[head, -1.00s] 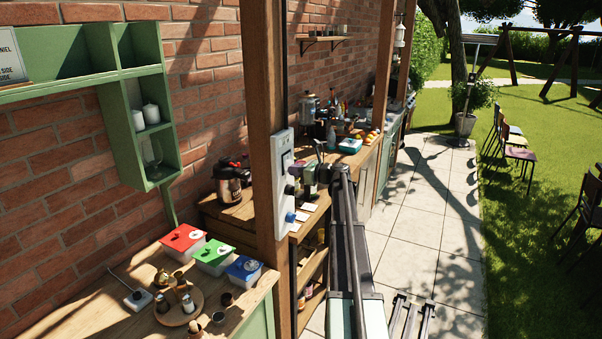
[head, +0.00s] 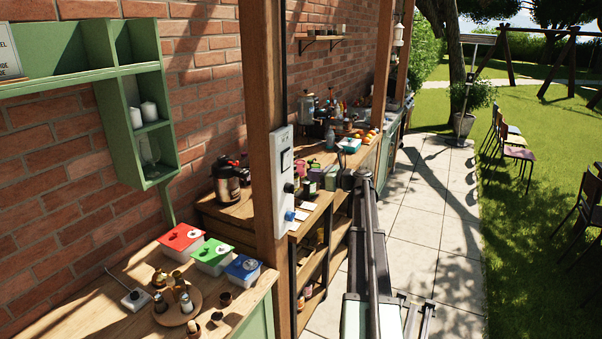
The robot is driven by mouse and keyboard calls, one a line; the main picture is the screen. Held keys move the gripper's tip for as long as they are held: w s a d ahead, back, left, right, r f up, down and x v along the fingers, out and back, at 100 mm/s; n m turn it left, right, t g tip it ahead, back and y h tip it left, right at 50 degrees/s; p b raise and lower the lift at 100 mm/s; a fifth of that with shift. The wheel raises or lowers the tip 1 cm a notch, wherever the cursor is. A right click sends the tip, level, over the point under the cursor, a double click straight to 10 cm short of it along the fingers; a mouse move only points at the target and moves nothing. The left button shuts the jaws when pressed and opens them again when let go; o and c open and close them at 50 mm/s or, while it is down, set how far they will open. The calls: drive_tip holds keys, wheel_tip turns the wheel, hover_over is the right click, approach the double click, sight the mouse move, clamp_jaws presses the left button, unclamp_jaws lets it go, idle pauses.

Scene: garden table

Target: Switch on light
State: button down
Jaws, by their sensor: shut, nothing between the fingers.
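A pale switch box (head: 284,205) is fixed upright on the wooden post (head: 264,120). It carries a dark square switch (head: 287,160), a black knob (head: 289,188) and a blue knob (head: 290,215). Whether the switch is on or off cannot be told. My arm reaches away from the lower right and ends in a dark joint to the right of the box, with a visible gap between them. I cannot make out my gripper's fingers; they seem hidden beyond the arm's end. No lit lamp can be made out in the sunlight.
A counter with lidded boxes (head: 212,256) and a round tray of small jars stands at the front left. Behind the post is a shelved bench with a kettle (head: 229,184) and cluttered containers. The paved path (head: 415,210) at the right is open.

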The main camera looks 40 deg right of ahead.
drive_tip(key=v, duration=0.3)
drive_tip(key=f+v, duration=0.1)
drive_tip(key=v, duration=0.2)
drive_tip(key=shift+f, duration=0.1)
drive_tip(key=s+a+f+n+g+h+b, duration=0.1)
drive_tip(key=s+a+f+n+g, duration=0.35)
drive_tip(key=a+f+n, duration=0.35)
drive_tip(key=s+a+f+n+g+h+b, duration=0.1)
drive_tip(key=s+a+f+n+g, duration=0.35)
drive_tip(key=a+n, duration=0.45)
drive_tip(key=s+a+f+n+g+h+b, duration=0.1)
drive_tip(key=s+a+f+n+g+b, duration=0.1)
drive_tip(key=a, duration=0.9)
drive_tip(key=s+a+f+n+g+h+b, duration=0.1)
drive_tip(key=s+a+f+n, duration=0.3)
drive_tip(key=a, duration=0.7)
drive_tip(key=s+a+f+n+g+h+b, duration=0.2)
drive_tip(key=s+a+n, duration=0.4)
drive_tip(key=a, duration=0.5)
wheel_tip(320, 180, down, 2)
drive_tip(key=shift+a+f+n+g+h+b, duration=0.1)
drive_tip(key=shift+a+n+g+h+b, duration=0.25)
drive_tip(key=shift+n+g+h, duration=0.5)
